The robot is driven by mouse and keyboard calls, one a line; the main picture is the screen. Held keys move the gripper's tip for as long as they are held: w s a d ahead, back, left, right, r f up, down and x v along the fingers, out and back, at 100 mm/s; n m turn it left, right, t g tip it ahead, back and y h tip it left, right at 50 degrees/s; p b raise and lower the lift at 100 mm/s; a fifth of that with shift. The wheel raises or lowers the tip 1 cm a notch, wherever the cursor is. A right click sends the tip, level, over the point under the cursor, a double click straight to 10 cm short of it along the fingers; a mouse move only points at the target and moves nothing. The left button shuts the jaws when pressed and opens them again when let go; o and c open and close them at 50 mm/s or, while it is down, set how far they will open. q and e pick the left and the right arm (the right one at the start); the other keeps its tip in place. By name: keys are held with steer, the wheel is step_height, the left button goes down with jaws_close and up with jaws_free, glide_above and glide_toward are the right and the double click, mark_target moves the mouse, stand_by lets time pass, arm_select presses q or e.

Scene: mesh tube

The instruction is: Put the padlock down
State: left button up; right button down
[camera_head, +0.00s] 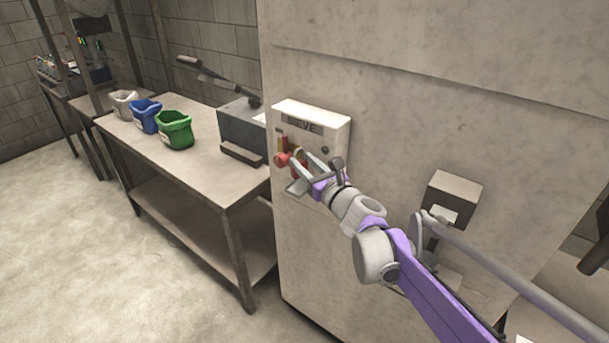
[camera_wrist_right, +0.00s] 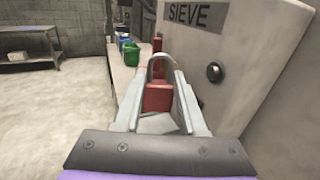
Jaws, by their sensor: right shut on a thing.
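The padlock, with a red body (camera_wrist_right: 157,97) and a grey shackle, sits between the fingers of my right gripper (camera_wrist_right: 160,78) in the right wrist view. The gripper is shut on it. In the head view my right gripper (camera_head: 303,173) is in front of the sieve control box (camera_head: 333,122), at its lower left part. Fingers and wrist hide most of the padlock there. My left gripper is not in view.
A metal table (camera_head: 215,185) stands left of the large machine cabinet (camera_head: 400,130). It bears green (camera_head: 174,130), blue (camera_head: 146,115) and white (camera_head: 123,104) bags and a grey device (camera_head: 243,130). Its front part is clear. A smaller box (camera_head: 455,190) is mounted right of my arm.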

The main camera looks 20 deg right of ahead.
steer(key=shift+f, duration=1.7)
steer(key=shift+f, duration=0.1)
steer(key=c, duration=0.8)
jaws_free()
steer(key=shift+o, duration=0.2)
